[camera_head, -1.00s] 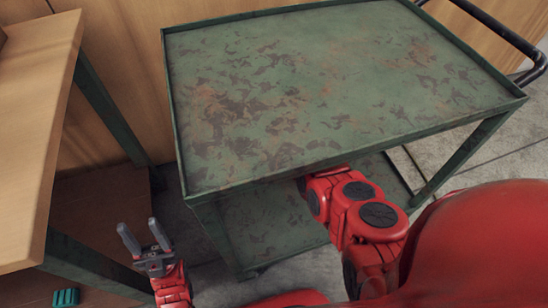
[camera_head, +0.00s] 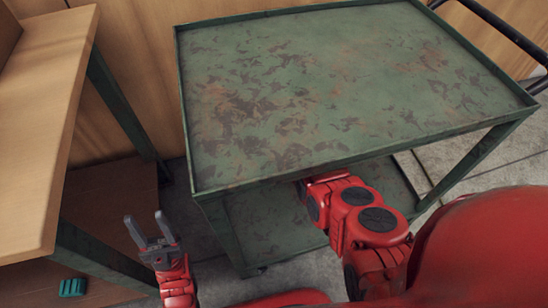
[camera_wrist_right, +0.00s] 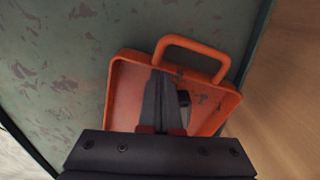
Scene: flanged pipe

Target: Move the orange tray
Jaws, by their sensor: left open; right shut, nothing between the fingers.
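The orange tray (camera_wrist_right: 220,110) shows in the right wrist view, with its loop handle (camera_wrist_right: 190,45) at the far side. It lies on a worn green surface (camera_wrist_right: 60,70). The tray is not visible in the head view. My right gripper (camera_wrist_right: 158,76) is shut and empty, its fingers in front of the tray's inside; I cannot tell whether they touch it. In the head view my right arm reaches under the cart's top, which hides that gripper. My left gripper (camera_head: 145,224) is open and empty, left of the cart and away from the tray.
The green cart (camera_head: 330,90) has a bare, rusty top, a lower shelf (camera_head: 275,220) and a black push handle (camera_head: 490,22). A wooden table (camera_head: 40,130) stands at the left, with a small teal object (camera_head: 72,288) below. A small dark thing shows inside the tray, unclear.

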